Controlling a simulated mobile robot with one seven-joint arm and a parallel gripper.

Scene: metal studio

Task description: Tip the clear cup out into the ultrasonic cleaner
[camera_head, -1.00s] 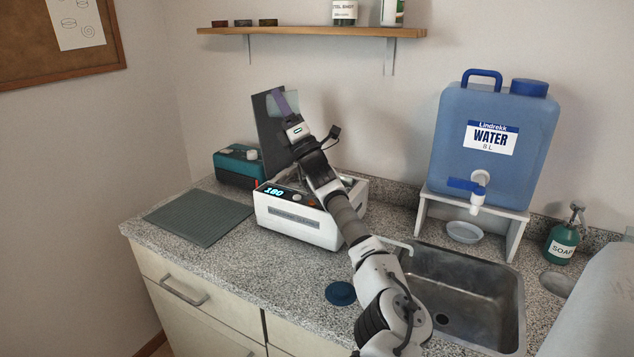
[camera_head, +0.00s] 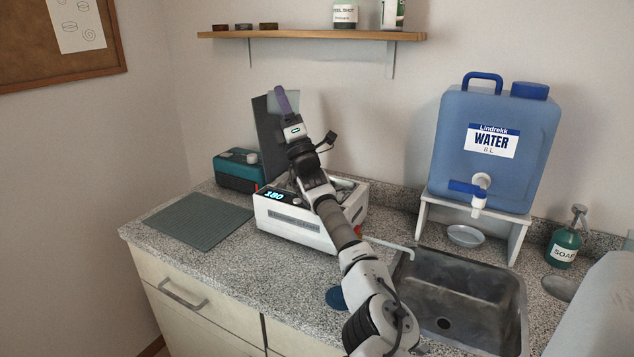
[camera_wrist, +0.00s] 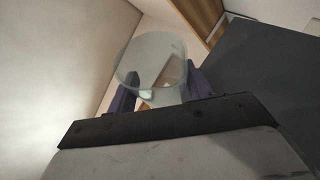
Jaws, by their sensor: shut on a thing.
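My gripper (camera_head: 284,104) is up above the back of the white ultrasonic cleaner (camera_head: 296,226), in front of an upright dark panel. In the wrist view, the purple fingers (camera_wrist: 157,95) are shut on the clear cup (camera_wrist: 152,62), one finger on each side. The cup's round end faces the wrist camera; I cannot tell whether anything is inside. In the head view only a pale edge of the cup (camera_head: 294,99) shows beside the fingers. The cleaner's display reads 180. My arm covers part of its top.
A teal box (camera_head: 238,170) stands left of the cleaner, and a ribbed grey mat (camera_head: 197,219) lies in front of it. A blue water container (camera_head: 493,150) on a stand and the sink (camera_head: 460,295) are at the right. A wooden shelf (camera_head: 310,35) is above.

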